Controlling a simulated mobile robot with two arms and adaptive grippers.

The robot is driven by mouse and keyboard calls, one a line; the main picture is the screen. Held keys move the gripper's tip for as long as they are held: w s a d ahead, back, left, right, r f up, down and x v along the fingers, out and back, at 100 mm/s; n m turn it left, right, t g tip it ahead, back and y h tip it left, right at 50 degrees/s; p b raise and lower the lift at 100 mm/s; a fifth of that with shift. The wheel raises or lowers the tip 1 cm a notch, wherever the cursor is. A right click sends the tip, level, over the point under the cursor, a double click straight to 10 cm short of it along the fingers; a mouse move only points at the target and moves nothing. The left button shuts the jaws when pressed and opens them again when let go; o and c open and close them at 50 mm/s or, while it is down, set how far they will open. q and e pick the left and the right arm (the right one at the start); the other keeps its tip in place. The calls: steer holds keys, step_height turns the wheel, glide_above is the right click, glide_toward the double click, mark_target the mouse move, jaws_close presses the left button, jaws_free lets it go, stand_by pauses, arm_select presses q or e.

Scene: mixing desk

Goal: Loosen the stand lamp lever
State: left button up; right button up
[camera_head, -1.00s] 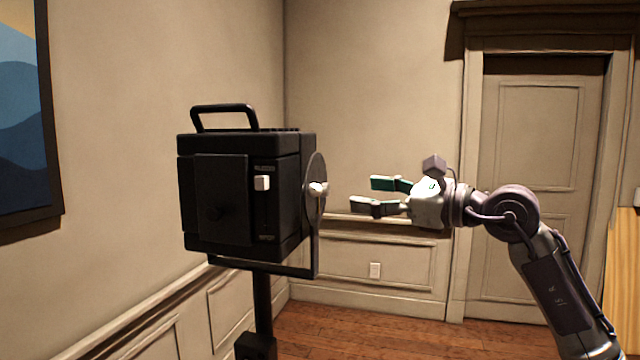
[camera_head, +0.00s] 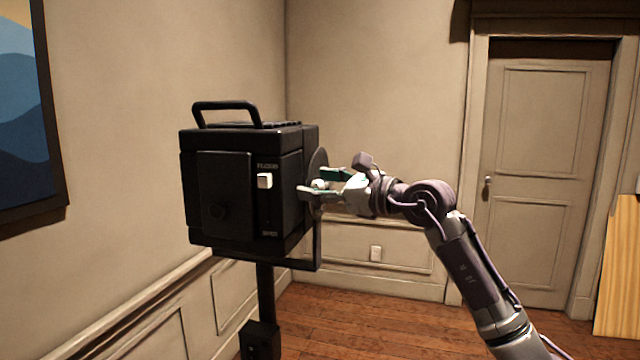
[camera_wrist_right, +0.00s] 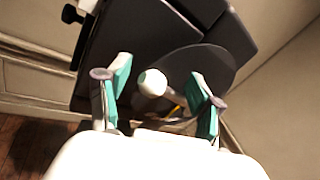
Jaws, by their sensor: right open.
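The stand lamp (camera_head: 222,190) is a black box with a top handle on a black pole, left of centre in the head view. Its lever has a white round knob (camera_head: 319,184) on the right side, by a dark disc. In the right wrist view the knob (camera_wrist_right: 152,83) lies between the two green-padded fingers, with space on both sides. My right gripper (camera_head: 320,183) is open around the knob, and its fingertips reach close to the lamp's side; I cannot tell if they touch it. My left gripper is not in view.
A white slider switch (camera_head: 265,181) is on the lamp's front face. A framed picture (camera_head: 30,110) hangs on the left wall. A closed door (camera_head: 545,170) is at the back right, and the wooden floor between is clear.

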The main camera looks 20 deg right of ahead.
steer(key=c, duration=1.1)
jaws_close()
steer(key=shift+a+f, duration=0.1)
steer(key=shift+f, duration=0.1)
